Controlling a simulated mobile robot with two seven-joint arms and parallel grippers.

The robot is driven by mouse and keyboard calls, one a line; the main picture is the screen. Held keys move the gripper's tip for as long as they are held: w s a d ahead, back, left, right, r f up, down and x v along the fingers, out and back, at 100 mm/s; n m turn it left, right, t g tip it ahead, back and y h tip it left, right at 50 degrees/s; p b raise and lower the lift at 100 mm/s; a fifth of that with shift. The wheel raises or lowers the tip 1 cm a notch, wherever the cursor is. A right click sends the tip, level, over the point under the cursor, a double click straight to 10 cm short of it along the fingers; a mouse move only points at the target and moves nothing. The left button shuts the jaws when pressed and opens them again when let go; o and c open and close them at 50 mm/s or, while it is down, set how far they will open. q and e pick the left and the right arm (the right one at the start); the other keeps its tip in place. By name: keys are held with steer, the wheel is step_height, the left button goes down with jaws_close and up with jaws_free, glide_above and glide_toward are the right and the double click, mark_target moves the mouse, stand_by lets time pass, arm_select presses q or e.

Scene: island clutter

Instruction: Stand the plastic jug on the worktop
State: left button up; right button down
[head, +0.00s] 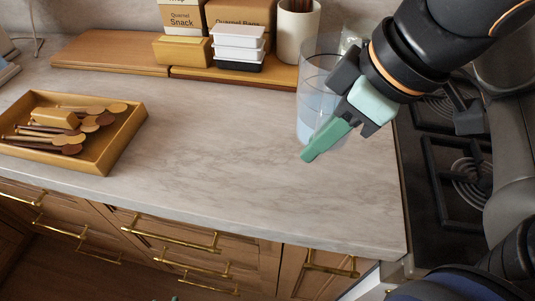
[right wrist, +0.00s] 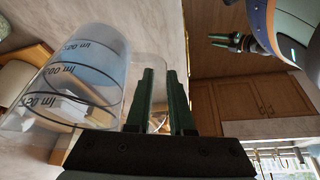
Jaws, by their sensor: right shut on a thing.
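The plastic jug (head: 309,112) is clear, with a bluish lower part, and looks roughly upright over the right end of the worktop (head: 230,130). I cannot tell whether its base touches the surface. My right gripper (head: 328,140) is in front of its right side and hides part of it. In the right wrist view the jug (right wrist: 75,75) shows dark measuring marks, and its clear handle (right wrist: 150,66) runs by the green fingers, which are shut on the jug. My left gripper (right wrist: 226,41) is small at the top of that view; its opening is unclear.
A wooden tray of utensils (head: 100,165) sits at the left. Boards (head: 110,52), stacked white containers (head: 238,40), boxes (head: 182,18) and a utensil pot (head: 298,38) line the back. A stove (head: 455,160) adjoins on the right. The middle and front worktop are clear.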

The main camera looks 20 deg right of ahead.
steer(key=shift+w+a+f+n+p, duration=0.2)
steer(key=shift+a+f+n+p, duration=0.25)
steer(key=shift+n+p, duration=0.2)
steer(key=w+a+f+b, duration=0.1)
steer(key=w+f, duration=0.2)
steer(key=f, duration=0.1)
steer(key=w+a+f+b, duration=0.1)
steer(key=w+f, duration=0.2)
steer(key=w, duration=0.1)
steer(key=w+a+f+b, duration=0.1)
steer(key=w+f, duration=0.2)
steer(key=f, duration=0.1)
steer(key=shift+w+a+f, duration=0.25)
steer(key=shift+w+f, duration=0.05)
steer(key=shift+w, duration=0.05)
steer(key=shift+f, duration=0.1)
arm_select(q)
steer(key=shift+w+d+f, duration=0.4)
steer(key=shift+d+f, duration=0.1)
steer(key=shift+f, duration=0.15)
